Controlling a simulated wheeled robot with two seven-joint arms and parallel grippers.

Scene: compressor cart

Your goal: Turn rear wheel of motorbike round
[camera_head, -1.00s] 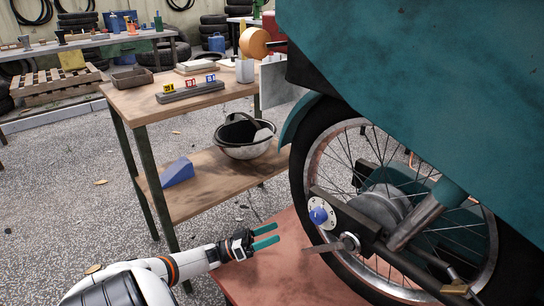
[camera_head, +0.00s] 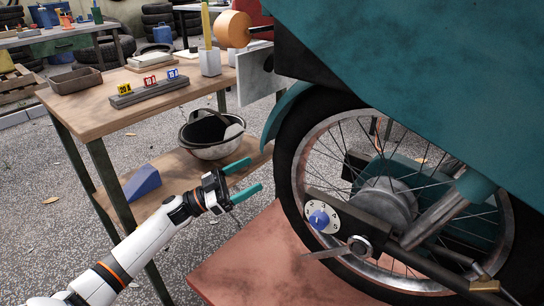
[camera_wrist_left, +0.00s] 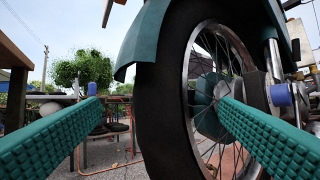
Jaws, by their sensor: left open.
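The motorbike's rear wheel (camera_head: 289,190) stands upright at the right in the head view, with a black tyre, steel rim, spokes and a grey hub. My left gripper (camera_head: 249,181) is open and empty, just left of the tyre, with its green fingers pointing towards it. In the left wrist view the tyre (camera_wrist_left: 165,95) stands between the two spread green fingers (camera_wrist_left: 160,125), and I see no clear contact. A blue knob (camera_head: 319,218) on a white dial sits in front of the hub. My right gripper is out of view.
A wooden workbench (camera_head: 95,118) with a lower shelf stands left of the wheel. The shelf holds a helmet-like bowl (camera_head: 212,148) and a blue wedge (camera_head: 142,182). The teal mudguard (camera_head: 274,120) and bodywork overhang the wheel. A reddish platform (camera_head: 250,270) lies beneath.

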